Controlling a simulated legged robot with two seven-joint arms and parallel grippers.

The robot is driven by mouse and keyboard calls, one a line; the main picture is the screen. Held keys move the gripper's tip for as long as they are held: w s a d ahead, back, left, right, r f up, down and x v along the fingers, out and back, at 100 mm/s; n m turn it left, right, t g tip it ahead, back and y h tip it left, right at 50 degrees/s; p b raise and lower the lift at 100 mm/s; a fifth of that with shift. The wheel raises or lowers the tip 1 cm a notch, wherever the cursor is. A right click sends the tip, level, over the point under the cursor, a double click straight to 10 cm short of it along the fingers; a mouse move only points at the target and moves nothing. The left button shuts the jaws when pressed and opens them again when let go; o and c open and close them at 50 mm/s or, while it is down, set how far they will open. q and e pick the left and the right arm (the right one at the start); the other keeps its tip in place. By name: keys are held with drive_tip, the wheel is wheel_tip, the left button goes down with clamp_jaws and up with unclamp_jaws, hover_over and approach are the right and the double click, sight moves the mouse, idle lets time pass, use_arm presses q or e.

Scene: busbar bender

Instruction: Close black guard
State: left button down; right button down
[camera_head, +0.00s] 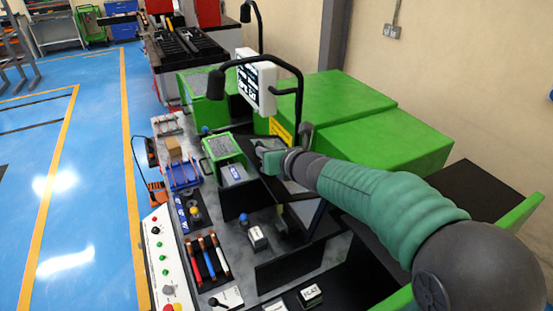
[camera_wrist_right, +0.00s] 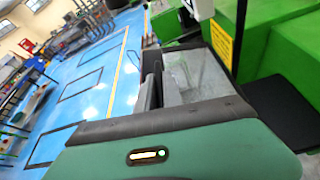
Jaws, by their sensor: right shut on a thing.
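My right arm reaches in from the lower right in the camera_head view. My right gripper (camera_head: 264,155) is shut at the upper edge of the black guard (camera_head: 284,188), a dark panel on the bender beside the green unit. The guard's lower part shows below my gripper and wrist; the rest is hidden by my arm. In the right wrist view my dark fingers (camera_wrist_right: 154,85) point away over a grey surface, and the gripped edge is not clear. My left gripper is not in view.
Green machine covers (camera_head: 340,105) stand behind my arm. The control panel (camera_head: 165,262), coloured bars (camera_head: 207,258) and other black plates (camera_head: 289,270) lie nearer. Blue floor on the left is open.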

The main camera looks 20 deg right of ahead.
drive_tip(key=shift+a, duration=0.3)
drive_tip(key=c, duration=1.5)
unclamp_jaws()
drive_tip(key=shift+f, duration=0.1)
drive_tip(key=shift+s, duration=0.1)
drive_tip(key=p+v, duration=0.1)
drive_tip(key=v, duration=0.6)
drive_tip(key=p+v, duration=0.2)
drive_tip(key=v, duration=0.5)
drive_tip(key=shift+s+r, duration=0.25)
drive_tip(key=shift+r, duration=0.1)
drive_tip(key=shift+s+r+p, duration=0.35)
drive_tip(key=shift+s+p, duration=0.15)
drive_tip(key=shift+p, duration=0.7)
drive_tip(key=shift+s+d+f+p, duration=0.15)
drive_tip(key=shift+s+f+p, duration=0.15)
drive_tip(key=shift+s+p, duration=0.1)
